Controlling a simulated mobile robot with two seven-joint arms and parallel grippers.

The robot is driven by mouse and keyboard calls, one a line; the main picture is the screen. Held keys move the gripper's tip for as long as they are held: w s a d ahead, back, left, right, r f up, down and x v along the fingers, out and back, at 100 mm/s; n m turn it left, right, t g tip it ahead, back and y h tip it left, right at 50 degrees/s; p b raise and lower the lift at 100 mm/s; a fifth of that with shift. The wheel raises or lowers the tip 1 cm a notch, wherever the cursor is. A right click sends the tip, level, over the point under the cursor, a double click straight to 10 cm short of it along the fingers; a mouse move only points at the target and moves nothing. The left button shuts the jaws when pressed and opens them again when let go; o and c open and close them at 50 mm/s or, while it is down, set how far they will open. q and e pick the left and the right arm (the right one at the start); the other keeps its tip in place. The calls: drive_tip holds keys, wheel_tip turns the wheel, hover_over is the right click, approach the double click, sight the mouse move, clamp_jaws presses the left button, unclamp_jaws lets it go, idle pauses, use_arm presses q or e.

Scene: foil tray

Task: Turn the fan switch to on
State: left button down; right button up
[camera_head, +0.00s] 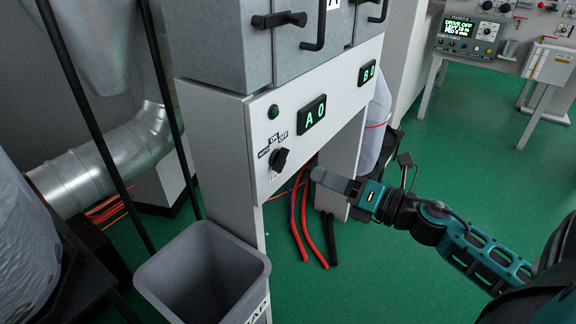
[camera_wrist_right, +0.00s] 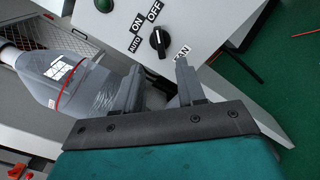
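The fan switch is a black rotary knob (camera_head: 278,160) on the light panel of the grey cabinet. It also shows in the right wrist view (camera_wrist_right: 160,43), with labels AUTO, ON and OFF around it and a FAN label below. Its white mark appears to point towards OFF. My right gripper (camera_head: 320,174) is right of the knob in the head view, apart from it. In the wrist view its two fingers (camera_wrist_right: 159,84) are spread with nothing between them, and the knob lies beyond the tips. My left gripper is not in view.
A grey bin (camera_head: 203,272) stands below left. Red and black hoses (camera_head: 318,235) lie under the cabinet. Green floor is clear at right.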

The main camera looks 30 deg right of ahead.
sight(285, 162)
drive_tip(key=x, duration=0.8)
drive_tip(key=shift+w+a, duration=0.15)
drive_tip(key=shift+w, duration=0.2)
clamp_jaws()
